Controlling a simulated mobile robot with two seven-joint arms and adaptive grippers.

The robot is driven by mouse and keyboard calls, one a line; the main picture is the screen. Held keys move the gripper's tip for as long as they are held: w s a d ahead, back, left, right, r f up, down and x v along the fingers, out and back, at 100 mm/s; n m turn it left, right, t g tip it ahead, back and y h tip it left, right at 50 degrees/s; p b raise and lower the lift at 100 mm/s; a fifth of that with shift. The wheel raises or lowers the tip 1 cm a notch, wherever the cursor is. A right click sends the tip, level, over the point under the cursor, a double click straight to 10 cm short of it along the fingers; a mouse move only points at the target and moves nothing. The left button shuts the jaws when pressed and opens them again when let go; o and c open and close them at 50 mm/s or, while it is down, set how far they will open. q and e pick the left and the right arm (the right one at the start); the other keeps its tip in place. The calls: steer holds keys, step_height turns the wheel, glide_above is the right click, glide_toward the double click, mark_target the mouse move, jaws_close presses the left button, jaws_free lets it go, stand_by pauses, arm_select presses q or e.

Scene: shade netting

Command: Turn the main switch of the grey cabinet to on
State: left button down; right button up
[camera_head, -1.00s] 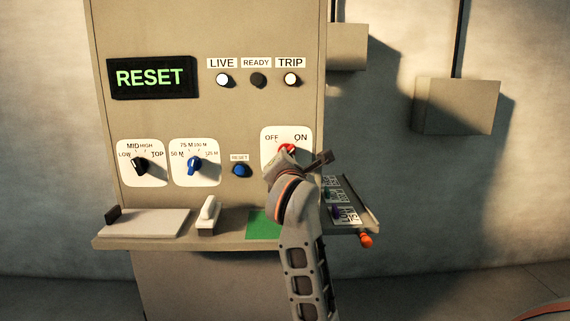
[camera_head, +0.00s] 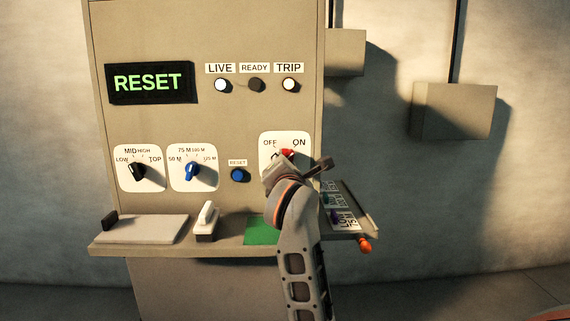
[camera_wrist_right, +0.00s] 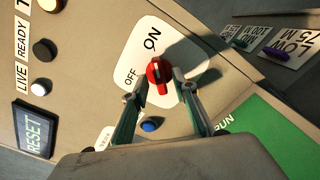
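The grey cabinet (camera_head: 215,120) fills the left and middle of the head view. Its main switch is a red knob (camera_wrist_right: 159,77) on a white plate with OFF and ON labels. In the wrist view the knob's ridge appears to lie toward ON, but its exact setting is hard to tell. My right gripper (camera_wrist_right: 160,83) is open, with one finger on each side of the knob; small gaps seem to remain. In the head view my right gripper (camera_head: 284,160) partly hides the red knob (camera_head: 287,154). My left gripper is not in view.
The panel has a black knob (camera_head: 136,171), a blue knob (camera_head: 191,172), a blue reset button (camera_head: 240,175), and a lit RESET display (camera_head: 150,83). A shelf (camera_head: 160,247) juts out below, with a white handle (camera_head: 206,220). Wall boxes (camera_head: 455,110) are at right.

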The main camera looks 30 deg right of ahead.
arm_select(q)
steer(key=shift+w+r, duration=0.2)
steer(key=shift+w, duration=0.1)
arm_select(e)
steer(key=v, duration=1.2)
steer(key=shift+d, duration=0.15)
